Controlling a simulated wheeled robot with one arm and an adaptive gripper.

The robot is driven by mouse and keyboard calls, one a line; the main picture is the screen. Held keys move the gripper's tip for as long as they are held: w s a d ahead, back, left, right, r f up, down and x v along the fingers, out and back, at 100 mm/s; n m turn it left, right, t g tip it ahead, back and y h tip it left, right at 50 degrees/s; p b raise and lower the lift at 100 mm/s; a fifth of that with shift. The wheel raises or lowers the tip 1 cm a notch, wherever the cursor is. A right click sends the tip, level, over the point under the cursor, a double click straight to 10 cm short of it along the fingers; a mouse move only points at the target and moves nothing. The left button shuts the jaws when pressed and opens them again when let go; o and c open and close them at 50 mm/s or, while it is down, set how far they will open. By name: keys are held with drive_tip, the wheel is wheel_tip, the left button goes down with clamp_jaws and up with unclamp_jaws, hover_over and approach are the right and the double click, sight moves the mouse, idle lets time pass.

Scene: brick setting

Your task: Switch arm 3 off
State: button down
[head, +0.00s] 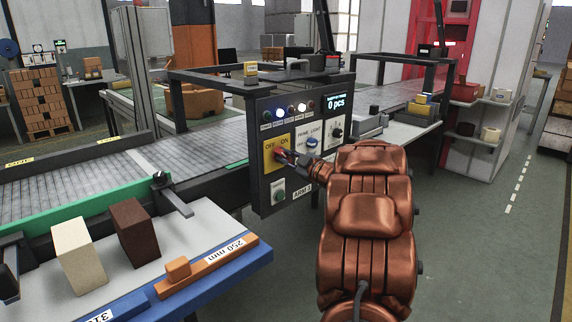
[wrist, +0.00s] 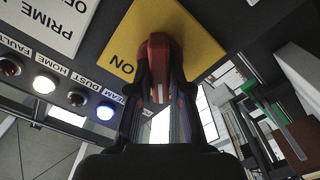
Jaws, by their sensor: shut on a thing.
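A control panel (head: 268,107) stands beside the conveyor, with a label at its lower right that seems to read ARM 3 (head: 302,189). On it is a yellow plate (head: 268,165) marked OFF at left and ON at right, with a red rotary switch (head: 279,153). My gripper (head: 286,156) reaches the switch from the right. In the wrist view the red switch (wrist: 157,66) sits between my two fingers, which are shut on it. The yellow plate (wrist: 190,38) shows upside down there, ON readable, OFF hidden. I cannot tell exactly which mark the switch points to.
A table with bricks (head: 135,232) stands at front left. The floor at right is clear.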

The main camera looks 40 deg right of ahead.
drive_tip(key=shift+n, duration=0.4)
drive_tip(key=c, duration=1.1)
unclamp_jaws()
drive_tip(key=s, duration=1.2)
drive_tip(key=shift+a, duration=0.15)
